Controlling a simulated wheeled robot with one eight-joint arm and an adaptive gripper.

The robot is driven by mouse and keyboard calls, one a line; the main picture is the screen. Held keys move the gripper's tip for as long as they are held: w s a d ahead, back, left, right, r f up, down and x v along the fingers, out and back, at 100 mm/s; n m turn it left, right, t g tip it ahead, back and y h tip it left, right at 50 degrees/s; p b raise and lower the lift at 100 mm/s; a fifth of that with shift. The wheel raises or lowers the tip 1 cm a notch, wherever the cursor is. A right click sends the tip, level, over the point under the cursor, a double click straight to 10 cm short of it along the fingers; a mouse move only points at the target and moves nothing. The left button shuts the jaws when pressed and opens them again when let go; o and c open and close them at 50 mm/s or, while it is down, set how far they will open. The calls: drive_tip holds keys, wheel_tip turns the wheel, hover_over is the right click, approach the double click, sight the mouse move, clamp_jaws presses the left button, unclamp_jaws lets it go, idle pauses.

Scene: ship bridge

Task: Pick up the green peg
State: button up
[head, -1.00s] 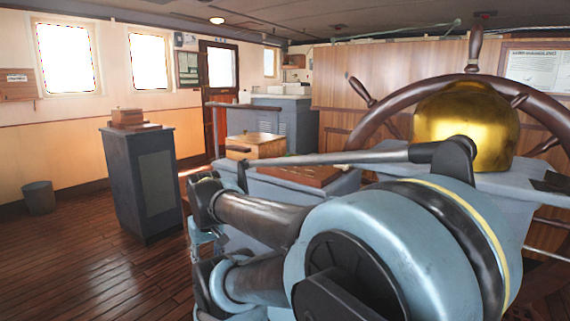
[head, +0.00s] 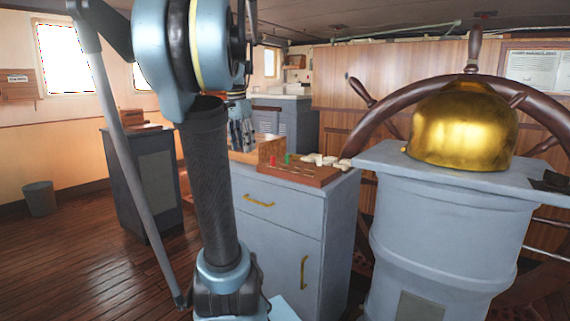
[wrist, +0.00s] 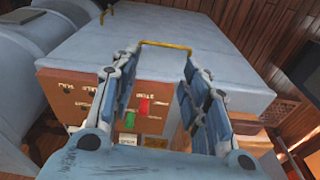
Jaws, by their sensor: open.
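The green peg (head: 288,158) stands upright on a dark wooden board (head: 312,176) on top of a grey cabinet. A red peg (head: 273,160) stands close beside it on the left. In the wrist view the green peg (wrist: 129,121) and the red peg (wrist: 144,106) show between my fingers, beyond the gripper's body, with the green peg nearer the left finger. My gripper (head: 242,132) hangs left of the pegs in the head view, partly hidden by my arm. In the wrist view my gripper (wrist: 160,64) is open with nothing between its fingers, apart from both pegs.
A wooden box (head: 262,148) stands behind the pegs. The grey cabinet (head: 282,225) has brass handles. A gold-domed binnacle (head: 465,128) and a ship's wheel (head: 365,110) stand to the right.

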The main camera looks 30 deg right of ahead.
sight(287, 162)
drive_tip(key=w+d+r+m+g, duration=0.15)
drive_tip(key=d+r+m, duration=0.25)
drive_tip(key=d, duration=0.5)
drive_tip(key=w+d+r+m, duration=0.3)
drive_tip(key=d+r+m, duration=0.15)
drive_tip(key=d, duration=0.45)
drive_tip(key=f, duration=0.5)
drive_tip(key=d+f, duration=0.1)
drive_tip(key=f, duration=0.5)
drive_tip(key=d+f, duration=0.1)
drive_tip(key=f, duration=0.4)
drive_tip(key=shift+s+d+f, duration=0.25)
drive_tip(key=shift+s+f, duration=0.05)
drive_tip(key=shift+f, duration=0.1)
drive_tip(key=c, duration=0.8)
